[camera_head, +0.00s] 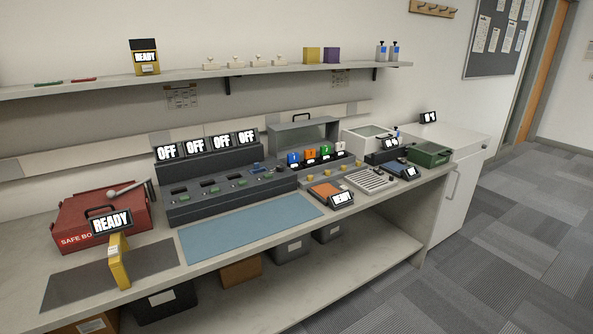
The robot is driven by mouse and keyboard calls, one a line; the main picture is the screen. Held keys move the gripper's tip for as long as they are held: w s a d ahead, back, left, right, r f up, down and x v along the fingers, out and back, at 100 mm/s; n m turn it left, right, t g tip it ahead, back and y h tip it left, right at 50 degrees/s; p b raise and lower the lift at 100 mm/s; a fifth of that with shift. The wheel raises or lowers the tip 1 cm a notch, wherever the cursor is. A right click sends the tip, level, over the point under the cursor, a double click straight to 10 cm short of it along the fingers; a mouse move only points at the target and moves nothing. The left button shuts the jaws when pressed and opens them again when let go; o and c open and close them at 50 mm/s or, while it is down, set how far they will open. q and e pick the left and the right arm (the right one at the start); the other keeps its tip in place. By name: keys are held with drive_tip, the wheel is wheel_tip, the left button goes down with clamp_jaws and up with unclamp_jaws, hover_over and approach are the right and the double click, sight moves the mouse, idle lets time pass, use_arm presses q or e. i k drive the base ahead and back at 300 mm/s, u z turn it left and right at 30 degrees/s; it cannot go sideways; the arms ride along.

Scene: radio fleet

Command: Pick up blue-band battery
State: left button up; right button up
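A row of small upright items with coloured tops stands in a dark rack (322,166) right of the middle of the bench. The leftmost has a blue top (293,157) and looks like the blue-band battery, though it is too small to be sure. Orange, green and white ones stand to its right. Neither of my grippers shows in the head view, and nothing is seen touching the rack.
A dark grey console (225,190) with "OFF" displays stands left of the rack. A blue mat (250,229) lies bare in front. A red safe box (100,222) and a yellow "READY" device (119,262) are at left.

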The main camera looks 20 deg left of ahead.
sight(293, 158)
drive_tip(key=u, duration=0.25)
drive_tip(key=k, duration=0.15)
drive_tip(key=z, duration=1.35)
drive_tip(key=i, duration=1.85)
drive_tip(key=z, duration=0.2)
drive_tip(key=i, duration=1.25)
drive_tip(key=u, duration=1.3)
drive_tip(key=i, duration=0.85)
drive_tip(key=u, duration=1.2)
drive_tip(key=i, duration=0.2)
drive_tip(key=u, duration=0.15)
